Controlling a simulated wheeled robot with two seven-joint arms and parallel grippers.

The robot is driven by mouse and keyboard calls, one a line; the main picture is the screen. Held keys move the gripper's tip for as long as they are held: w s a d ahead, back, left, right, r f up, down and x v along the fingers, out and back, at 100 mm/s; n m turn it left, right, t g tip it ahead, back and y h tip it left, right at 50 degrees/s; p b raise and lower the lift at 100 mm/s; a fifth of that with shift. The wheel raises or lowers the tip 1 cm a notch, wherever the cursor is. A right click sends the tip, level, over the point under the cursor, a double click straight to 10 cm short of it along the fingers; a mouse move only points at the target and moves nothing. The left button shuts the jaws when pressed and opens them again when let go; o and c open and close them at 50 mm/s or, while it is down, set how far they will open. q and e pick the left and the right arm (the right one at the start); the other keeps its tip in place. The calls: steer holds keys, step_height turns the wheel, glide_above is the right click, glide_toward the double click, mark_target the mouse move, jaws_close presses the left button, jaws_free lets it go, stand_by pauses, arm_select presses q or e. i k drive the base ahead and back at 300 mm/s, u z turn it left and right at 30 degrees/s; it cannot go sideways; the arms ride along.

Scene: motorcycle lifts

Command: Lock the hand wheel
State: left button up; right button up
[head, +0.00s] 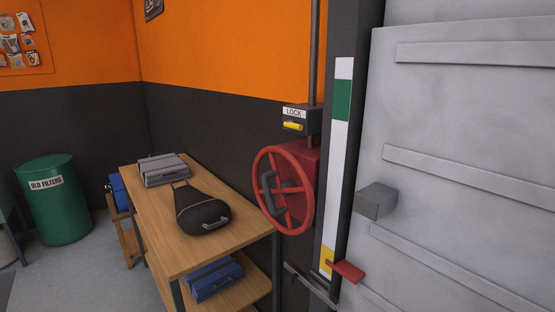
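The red hand wheel (305,163) is mounted upright on a red housing at the dark post, right of the workbench. A dark grey handle-like piece (267,196) shows at its left side. Above the wheel is a dark box with a white LOCK label (294,113) and a short yellow lever (292,126) lying roughly level. A white strip (337,150) on the post has a green band near its top and a yellow band near its bottom. A red pointer (347,271) is level with the yellow band. Neither of my grippers is in view.
A wooden workbench (185,255) left of the wheel holds a black bag (203,213) and a grey case (164,170). A blue case (213,279) is on its lower shelf. A pale ribbed panel (460,120) with a grey block (375,201) fills the right. A green drum (55,205) stands far left.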

mark_target(293, 124)
steer(key=z, duration=0.55)
steer(key=k, duration=1.35)
steer(key=z, duration=0.15)
steer(key=i, duration=0.4)
steer(key=u, duration=1.25)
steer(key=i, duration=1.05)
steer(key=u, duration=0.2)
